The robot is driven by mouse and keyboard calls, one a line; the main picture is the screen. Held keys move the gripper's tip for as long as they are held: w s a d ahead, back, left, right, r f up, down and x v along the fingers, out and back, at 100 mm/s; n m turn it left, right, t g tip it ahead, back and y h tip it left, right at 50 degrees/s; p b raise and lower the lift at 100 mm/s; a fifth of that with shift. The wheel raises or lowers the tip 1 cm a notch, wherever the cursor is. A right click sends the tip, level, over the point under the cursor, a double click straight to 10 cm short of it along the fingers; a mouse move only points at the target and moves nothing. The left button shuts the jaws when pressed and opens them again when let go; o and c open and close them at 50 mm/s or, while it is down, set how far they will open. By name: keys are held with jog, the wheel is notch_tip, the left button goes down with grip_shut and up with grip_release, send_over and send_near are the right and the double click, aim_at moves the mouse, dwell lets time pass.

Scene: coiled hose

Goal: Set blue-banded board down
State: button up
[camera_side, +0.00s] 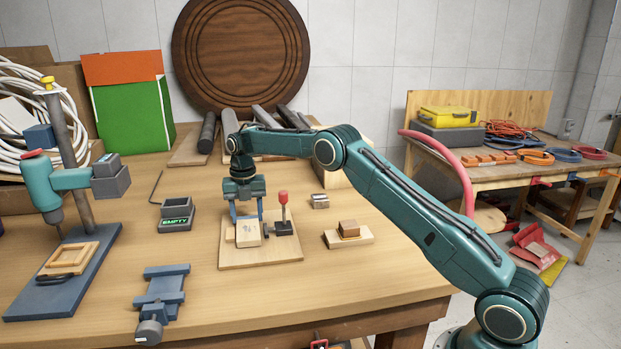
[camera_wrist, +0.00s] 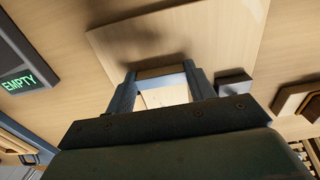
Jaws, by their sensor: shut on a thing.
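My gripper (camera_side: 249,217) points down over a light wooden base board (camera_side: 284,252) on the bench. It is shut on a small pale board (camera_side: 248,235), which sits low between the blue fingers at the left of the base board.
A dark block with a red-knobbed post (camera_side: 283,205) stands close right of my gripper. Stacked wooden blocks (camera_side: 348,232) lie farther right. A grey tray marked EMPTY (camera_side: 177,216), a blue vise (camera_side: 162,296) and a drill press (camera_side: 70,190) are at left.

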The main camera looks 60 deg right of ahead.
jog(key=shift+f, duration=0.1)
jog(key=o, duration=1.1)
jog(key=shift+r, duration=6.1)
